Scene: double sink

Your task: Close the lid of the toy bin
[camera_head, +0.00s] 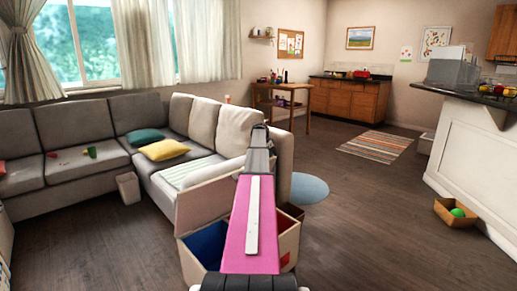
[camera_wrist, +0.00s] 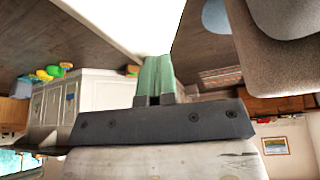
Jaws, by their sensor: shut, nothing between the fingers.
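The toy bin (camera_head: 288,244) stands on the floor in front of me, partly hidden behind my pink arm. It has pale sides and compartments; a blue inside shows at the left. Its pale lid (camera_head: 204,201) stands raised at the back of the bin, close to the sofa. My arm reaches forward over the bin and past the lid; the fingers are not clear in the head view. In the wrist view my gripper (camera_wrist: 157,78) is shut and empty, its green fingers together. A bright white surface (camera_wrist: 125,22), probably the lid, lies just beyond the fingertips; I cannot tell whether they touch.
A grey corner sofa (camera_head: 200,140) with teal and yellow cushions stands behind and left of the bin. A small box with a green ball (camera_head: 457,212) lies on the floor at the right, beside a white counter (camera_head: 470,160). The floor between is clear.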

